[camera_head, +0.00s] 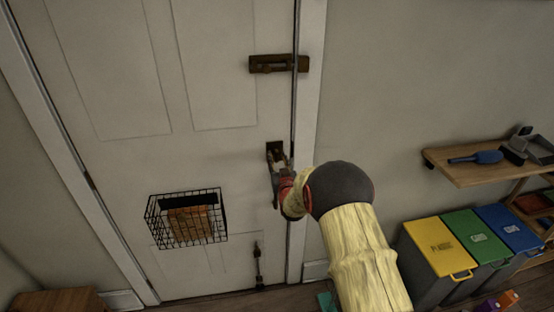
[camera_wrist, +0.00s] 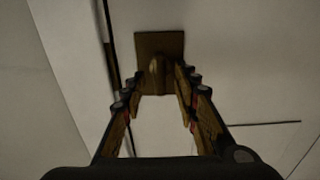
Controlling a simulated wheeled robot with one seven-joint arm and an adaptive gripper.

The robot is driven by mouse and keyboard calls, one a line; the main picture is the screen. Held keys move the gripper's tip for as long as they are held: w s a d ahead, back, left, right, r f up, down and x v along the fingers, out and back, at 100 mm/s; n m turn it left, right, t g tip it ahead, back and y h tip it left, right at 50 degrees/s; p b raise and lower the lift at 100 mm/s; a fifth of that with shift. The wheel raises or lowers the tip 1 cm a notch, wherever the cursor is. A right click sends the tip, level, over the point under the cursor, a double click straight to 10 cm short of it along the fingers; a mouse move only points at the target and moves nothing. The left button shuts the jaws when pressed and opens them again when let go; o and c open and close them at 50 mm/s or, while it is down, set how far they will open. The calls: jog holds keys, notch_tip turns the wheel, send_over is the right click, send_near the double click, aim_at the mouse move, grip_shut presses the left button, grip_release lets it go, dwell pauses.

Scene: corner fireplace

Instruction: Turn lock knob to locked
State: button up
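The lock knob (camera_wrist: 157,72) is a brown, brass-like piece on a square plate (camera_wrist: 173,42) in the wrist view. In the head view the plate (camera_head: 274,147) sits at the right edge of the white door (camera_head: 225,170), partly hidden by my gripper. My gripper (camera_head: 275,165) reaches the door from the right. In the wrist view my gripper (camera_wrist: 162,80) has its two fingers apart, one on each side of the knob. A gap shows on the right of the knob; whether the left finger touches it I cannot tell.
A slide bolt (camera_head: 278,64) is above the lock and another bolt (camera_head: 257,265) is low on the door. A wire basket (camera_head: 187,218) hangs at left. A wooden shelf (camera_head: 480,171) and yellow (camera_head: 440,247), green and blue bins stand at right.

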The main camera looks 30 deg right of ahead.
jog(key=shift+w+d, duration=0.1)
jog(key=shift+w, duration=0.15)
jog(key=shift+c, duration=0.6)
grip_shut()
